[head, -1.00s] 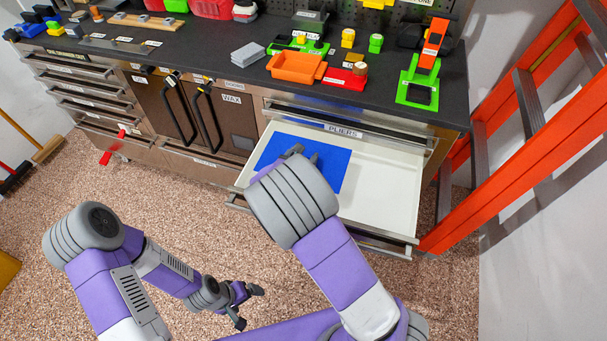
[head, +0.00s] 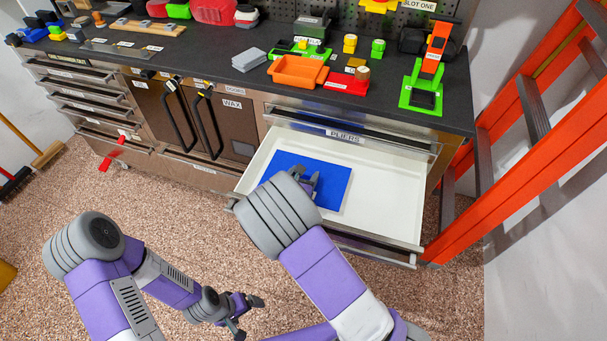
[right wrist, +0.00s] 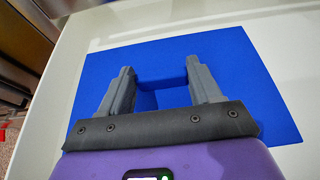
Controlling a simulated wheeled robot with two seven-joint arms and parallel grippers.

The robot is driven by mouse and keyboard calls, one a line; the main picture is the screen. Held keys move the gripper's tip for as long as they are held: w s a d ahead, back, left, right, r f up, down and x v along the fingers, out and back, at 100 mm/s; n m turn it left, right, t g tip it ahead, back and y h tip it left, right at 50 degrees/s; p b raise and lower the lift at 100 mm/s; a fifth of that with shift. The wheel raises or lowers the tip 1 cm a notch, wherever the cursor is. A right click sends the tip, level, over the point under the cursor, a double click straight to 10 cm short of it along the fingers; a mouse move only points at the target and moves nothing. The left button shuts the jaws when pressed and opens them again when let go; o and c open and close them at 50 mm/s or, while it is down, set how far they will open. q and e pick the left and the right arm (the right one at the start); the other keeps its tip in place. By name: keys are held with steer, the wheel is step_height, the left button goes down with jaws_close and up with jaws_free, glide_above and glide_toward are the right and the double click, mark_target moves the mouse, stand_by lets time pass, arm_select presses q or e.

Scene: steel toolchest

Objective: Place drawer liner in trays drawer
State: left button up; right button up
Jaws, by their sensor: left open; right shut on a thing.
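The blue drawer liner (head: 326,181) lies in the open white drawer (head: 385,200), toward its left side, in the head view. In the right wrist view the liner (right wrist: 235,65) spreads flat beneath the fingers. My right gripper (head: 308,180) is at the liner inside the drawer. Its fingers (right wrist: 160,85) stand apart with a blue raised part of the liner between them, and it is shut on that part. My right wrist hides the near left part of the liner. My left gripper (head: 248,308) is open and empty, low over the floor in front of the chest.
A drawer front labelled PLIERS (head: 345,135) is just above the open drawer. An orange ladder (head: 530,150) stands close on the right. The worktop holds an orange bin (head: 297,72) and grey sheets (head: 248,59). The drawer's right half is empty.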

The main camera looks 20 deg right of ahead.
steer(key=shift+f, duration=0.3)
steer(key=o, duration=1.3)
steer(key=shift+c, duration=0.2)
steer(key=shift+r, duration=0.5)
steer(key=p+v, duration=0.3)
steer(key=v, duration=0.9)
steer(key=shift+p, duration=0.35)
